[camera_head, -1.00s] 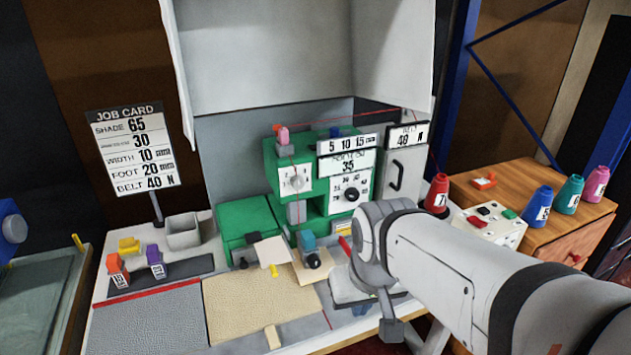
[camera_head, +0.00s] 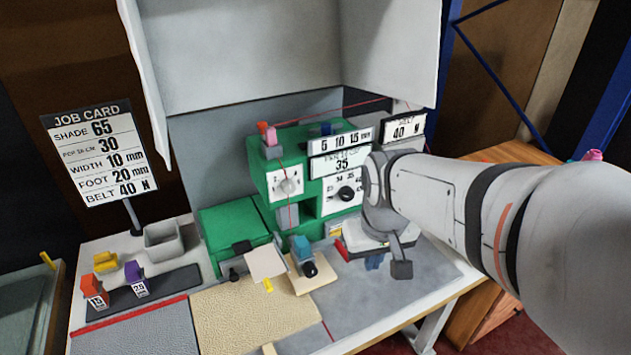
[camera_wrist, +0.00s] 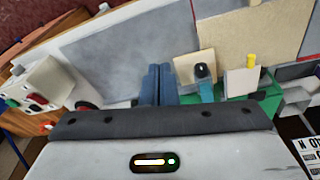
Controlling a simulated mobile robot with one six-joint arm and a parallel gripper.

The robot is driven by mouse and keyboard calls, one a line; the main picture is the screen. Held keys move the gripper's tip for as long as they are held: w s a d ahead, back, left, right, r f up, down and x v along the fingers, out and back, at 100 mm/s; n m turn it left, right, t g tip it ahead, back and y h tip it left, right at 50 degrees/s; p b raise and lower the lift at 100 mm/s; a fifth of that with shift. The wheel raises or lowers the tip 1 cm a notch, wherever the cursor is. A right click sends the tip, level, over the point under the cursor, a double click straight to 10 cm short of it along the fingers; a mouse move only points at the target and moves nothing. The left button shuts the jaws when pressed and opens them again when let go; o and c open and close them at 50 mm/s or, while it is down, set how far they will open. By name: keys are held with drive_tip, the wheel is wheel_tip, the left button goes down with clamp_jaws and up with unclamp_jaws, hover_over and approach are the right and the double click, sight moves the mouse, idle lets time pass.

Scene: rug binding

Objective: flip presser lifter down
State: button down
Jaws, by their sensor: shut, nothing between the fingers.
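The green sewing machine (camera_head: 235,228) stands at the back of the table. A small red lever (camera_head: 341,250) sticks out low at its right side, tilted, and may be the presser lifter. The teal block with a black knob (camera_head: 303,255) sits left of it on a tan plate; it also shows in the wrist view (camera_wrist: 205,85). My gripper (camera_head: 374,263) is right of the red lever, pointing down, apart from it as far as I can tell. Its blue fingers are together and empty in the wrist view (camera_wrist: 158,85). My wrist hides part of the machine's right end.
A tan rug (camera_head: 235,315) lies in front of the machine. Orange (camera_head: 95,292) and purple (camera_head: 136,278) blocks stand on a dark strip at the left, near a grey bin (camera_head: 168,238). The grey tabletop at the right front (camera_head: 400,300) is clear.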

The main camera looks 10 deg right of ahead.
drive_tip(key=w+a+r+n+g+h+p, duration=0.1)
drive_tip(key=w+a+n+p, duration=0.15)
drive_tip(key=w, duration=0.75)
drive_tip(key=p, duration=0.2)
hover_over(342, 253)
drive_tip(key=a, duration=0.3)
drive_tip(key=f, duration=0.2)
drive_tip(key=shift+s+d+g+h, duration=0.15)
drive_tip(key=shift+s+g+h, duration=0.15)
drive_tip(key=shift+s, duration=0.05)
drive_tip(key=d+f, duration=0.1)
drive_tip(key=f, duration=0.3)
drive_tip(key=f+p, duration=0.1)
drive_tip(key=f, duration=0.4)
drive_tip(key=d+f+p, duration=0.1)
drive_tip(key=f, duration=0.3)
drive_tip(key=shift+w+d+f, duration=0.3)
drive_tip(key=shift+w+f, duration=0.05)
drive_tip(key=shift+w, duration=0.05)
drive_tip(key=shift+f, duration=0.1)
